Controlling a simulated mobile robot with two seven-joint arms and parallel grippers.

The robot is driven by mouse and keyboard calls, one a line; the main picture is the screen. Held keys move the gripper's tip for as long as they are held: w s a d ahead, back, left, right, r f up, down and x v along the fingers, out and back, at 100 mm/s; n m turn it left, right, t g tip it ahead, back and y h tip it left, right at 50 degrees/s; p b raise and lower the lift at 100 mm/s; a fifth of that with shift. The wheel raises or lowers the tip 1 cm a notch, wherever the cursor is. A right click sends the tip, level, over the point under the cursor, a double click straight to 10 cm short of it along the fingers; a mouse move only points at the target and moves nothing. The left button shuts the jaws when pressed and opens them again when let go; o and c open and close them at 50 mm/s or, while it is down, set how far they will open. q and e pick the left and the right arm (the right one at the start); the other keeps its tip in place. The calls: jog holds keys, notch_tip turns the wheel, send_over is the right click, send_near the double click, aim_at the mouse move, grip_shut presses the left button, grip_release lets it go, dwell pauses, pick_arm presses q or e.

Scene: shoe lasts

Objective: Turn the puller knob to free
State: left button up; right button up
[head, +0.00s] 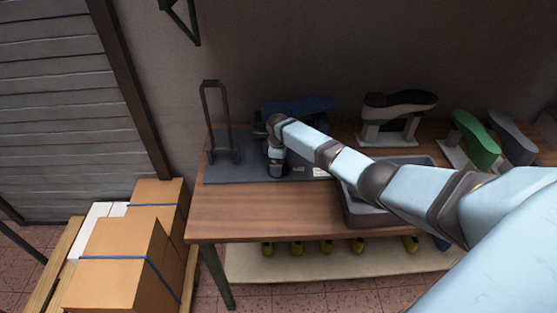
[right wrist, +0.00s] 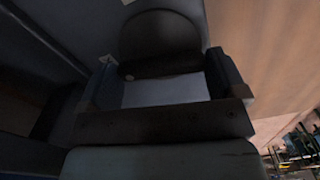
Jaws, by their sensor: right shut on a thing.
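The last puller stands at the back left of the workbench in the head view, with a dark grey base (head: 228,172) and an upright dark frame (head: 204,115). My right gripper (head: 277,173) points down over this base, beside a dark blue last (head: 305,103). In the right wrist view, a dark rounded knob (right wrist: 160,35) lies between the two fingers of my right gripper (right wrist: 163,72), which is shut on it. A small pale mark shows near the knob's lower edge. The knob's setting cannot be read. My left gripper is not in view.
A grey tray (head: 362,218) stands on the wooden bench (head: 240,215) under my right arm. A black and tan last on a stand (head: 398,103) and a green last (head: 475,140) are to the right. Cardboard boxes (head: 115,260) stand at the left. The front left bench top is clear.

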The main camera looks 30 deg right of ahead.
jog(key=shift+r+m+p, duration=0.15)
jog(key=shift+m+p, duration=0.35)
jog(key=shift+m, duration=0.5)
jog(key=m+p, duration=0.1)
jog(key=m, duration=0.2)
jog(key=shift+m+p, duration=0.3)
jog(key=shift+p, duration=0.05)
jog(key=m+p, duration=0.2)
jog(key=m, duration=0.3)
jog(key=shift+m, duration=2.4)
